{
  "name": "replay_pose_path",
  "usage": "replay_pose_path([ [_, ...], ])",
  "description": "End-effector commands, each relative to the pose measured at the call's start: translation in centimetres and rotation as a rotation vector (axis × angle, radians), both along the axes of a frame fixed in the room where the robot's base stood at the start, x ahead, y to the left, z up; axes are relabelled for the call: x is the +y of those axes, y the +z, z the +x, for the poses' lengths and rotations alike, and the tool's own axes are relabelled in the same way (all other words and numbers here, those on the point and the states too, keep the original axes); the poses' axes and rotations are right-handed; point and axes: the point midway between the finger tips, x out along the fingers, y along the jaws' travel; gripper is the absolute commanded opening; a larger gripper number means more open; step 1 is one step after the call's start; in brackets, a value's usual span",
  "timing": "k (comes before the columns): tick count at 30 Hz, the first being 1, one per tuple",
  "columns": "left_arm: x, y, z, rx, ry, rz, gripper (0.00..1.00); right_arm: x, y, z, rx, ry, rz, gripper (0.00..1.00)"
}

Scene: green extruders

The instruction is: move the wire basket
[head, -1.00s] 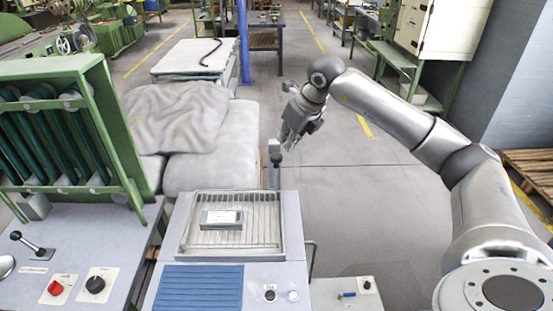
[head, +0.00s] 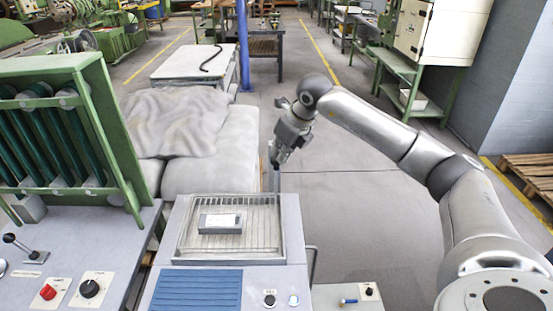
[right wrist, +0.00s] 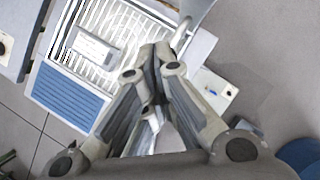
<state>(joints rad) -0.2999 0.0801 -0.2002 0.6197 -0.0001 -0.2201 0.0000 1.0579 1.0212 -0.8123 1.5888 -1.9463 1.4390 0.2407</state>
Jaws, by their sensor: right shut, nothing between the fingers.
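The wire basket (head: 262,217) is a shallow, silvery tray of thin wires on top of a grey cabinet, low centre in the head view. A small grey box with a white label (head: 220,222) lies in it. The basket (right wrist: 124,22) and the box (right wrist: 92,46) also show at the upper left of the right wrist view. My right gripper (head: 274,160) is above and behind the basket's far right corner, apart from it. Its fingers (right wrist: 155,55) are together and empty, and cover part of the cabinet in the wrist view. My left gripper is not in view.
A green-framed machine (head: 70,130) stands at the left. Cloth-covered pads (head: 210,172) lie behind the cabinet. A blue slatted panel (head: 198,290) is in front of the basket. Floor at the right is open.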

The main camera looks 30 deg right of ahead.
Motion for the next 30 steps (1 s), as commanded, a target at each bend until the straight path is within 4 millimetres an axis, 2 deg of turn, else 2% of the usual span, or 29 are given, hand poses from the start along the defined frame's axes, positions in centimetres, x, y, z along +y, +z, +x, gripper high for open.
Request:
replay_pose_path([
  [26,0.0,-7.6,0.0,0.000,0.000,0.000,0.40,0.0,-10.2,0.0,0.003,0.000,-0.001,0.00],
  [27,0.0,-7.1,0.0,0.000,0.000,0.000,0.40,0.0,-9.6,0.0,0.000,0.000,0.000,0.00],
  [30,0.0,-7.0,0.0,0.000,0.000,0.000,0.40,0.0,-9.5,0.0,0.001,0.000,0.000,0.00],
])
